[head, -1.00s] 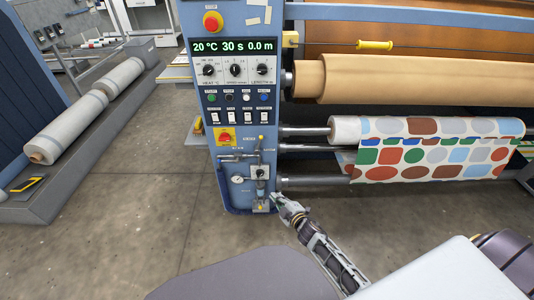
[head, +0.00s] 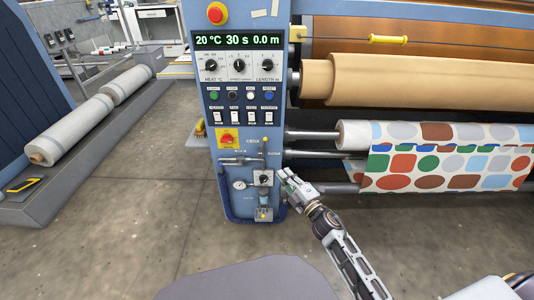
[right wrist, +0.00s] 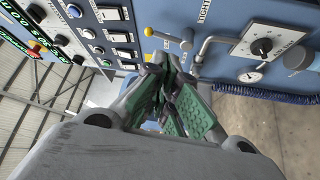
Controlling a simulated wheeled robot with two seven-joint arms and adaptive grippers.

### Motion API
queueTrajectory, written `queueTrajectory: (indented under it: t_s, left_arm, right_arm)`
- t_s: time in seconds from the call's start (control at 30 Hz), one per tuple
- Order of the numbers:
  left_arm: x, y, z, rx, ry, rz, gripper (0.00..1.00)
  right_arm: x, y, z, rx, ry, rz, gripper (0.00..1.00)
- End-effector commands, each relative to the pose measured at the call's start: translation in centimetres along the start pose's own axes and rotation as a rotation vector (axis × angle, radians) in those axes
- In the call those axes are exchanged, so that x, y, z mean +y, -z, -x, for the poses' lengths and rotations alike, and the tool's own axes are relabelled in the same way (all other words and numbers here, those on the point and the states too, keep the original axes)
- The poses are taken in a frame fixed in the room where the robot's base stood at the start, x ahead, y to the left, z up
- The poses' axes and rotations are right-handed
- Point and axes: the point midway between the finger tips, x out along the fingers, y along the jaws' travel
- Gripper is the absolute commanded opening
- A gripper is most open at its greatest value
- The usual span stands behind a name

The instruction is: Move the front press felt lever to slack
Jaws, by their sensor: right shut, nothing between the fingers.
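The press felt lever (head: 265,146) is a short rod with a yellow knob on the lower front of the blue control column. It points up in the head view. In the right wrist view the lever (right wrist: 166,38) shows its yellow knob just beyond my fingertips, beside a label that reads like "TIGHT". My right gripper (head: 284,176) is shut and empty, to the right of and below the lever in the head view. In the right wrist view my right gripper (right wrist: 165,65) appears close to the knob; I cannot tell whether it touches. My left gripper is not in view.
Around the lever are a bent grey pipe (head: 240,160), a black dial (head: 264,178) and a gauge (head: 239,185). A red and yellow switch (head: 227,139) sits above left. Rollers with printed fabric (head: 450,165) stand to the right. The floor in front is clear.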

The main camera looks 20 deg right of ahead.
Motion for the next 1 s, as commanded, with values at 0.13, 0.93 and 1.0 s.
queueTrajectory:
  t_s: [0.13, 0.93, 1.0]
  left_arm:
    - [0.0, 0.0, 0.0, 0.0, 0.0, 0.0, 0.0]
    - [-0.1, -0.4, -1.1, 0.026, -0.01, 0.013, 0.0]
    - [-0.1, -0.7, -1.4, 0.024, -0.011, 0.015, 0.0]
  right_arm:
    - [0.0, 0.0, 0.0, 0.0, 0.0, -0.001, 0.0]
    - [-0.1, 0.0, -3.9, 0.001, 0.0, -0.001, 0.0]
    - [0.0, 0.0, -4.4, 0.0, 0.0, 0.0, 0.0]
